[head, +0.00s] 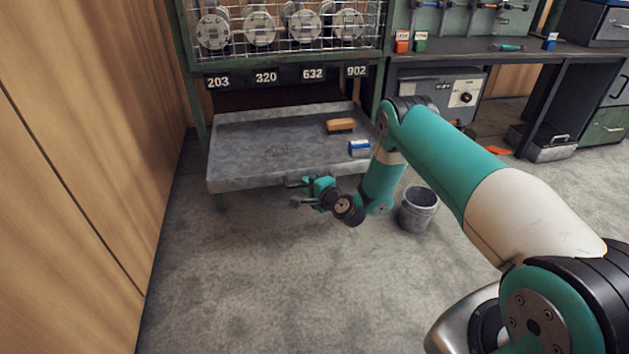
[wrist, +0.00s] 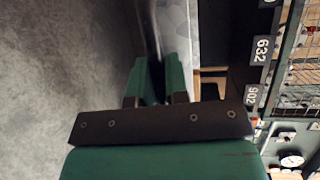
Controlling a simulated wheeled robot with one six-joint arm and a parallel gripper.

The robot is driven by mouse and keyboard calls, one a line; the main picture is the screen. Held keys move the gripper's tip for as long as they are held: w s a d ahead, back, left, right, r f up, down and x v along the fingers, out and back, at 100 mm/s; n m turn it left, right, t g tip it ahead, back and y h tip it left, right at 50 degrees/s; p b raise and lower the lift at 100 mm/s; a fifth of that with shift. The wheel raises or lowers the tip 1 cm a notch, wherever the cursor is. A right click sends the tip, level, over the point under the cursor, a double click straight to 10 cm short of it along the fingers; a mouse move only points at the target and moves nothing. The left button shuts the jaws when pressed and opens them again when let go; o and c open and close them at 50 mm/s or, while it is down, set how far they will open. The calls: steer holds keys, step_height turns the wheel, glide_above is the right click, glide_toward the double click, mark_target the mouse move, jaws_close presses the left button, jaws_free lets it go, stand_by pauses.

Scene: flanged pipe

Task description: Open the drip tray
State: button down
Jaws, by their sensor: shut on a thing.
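The drip tray (head: 240,150) is a wide, shallow grey metal tray beneath the green rack. It extends well out in front of the rack over the floor. My gripper (head: 298,191) is at the middle of its front edge, shut on the tray's handle. In the wrist view the dark handle bar (wrist: 149,28) runs between the fingers of my gripper (wrist: 158,72), with the tray (wrist: 178,25) just beyond. The fingers hide part of the handle.
A brown block (head: 340,125) and a blue-and-white box (head: 359,148) lie in the tray's right part. A grey bucket (head: 418,209) stands on the floor to the right. A wooden wall (head: 80,150) bounds the left. The floor before the tray is clear.

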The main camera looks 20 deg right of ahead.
steer(key=shift+d, duration=0.2)
steer(key=c, duration=1.1)
jaws_free()
steer(key=shift+c, duration=0.2)
steer(key=shift+a, duration=0.1)
steer(key=p+v, duration=1.7)
steer(key=p, duration=0.7)
steer(key=shift+s, duration=0.3)
steer(key=shift+a, duration=0.15)
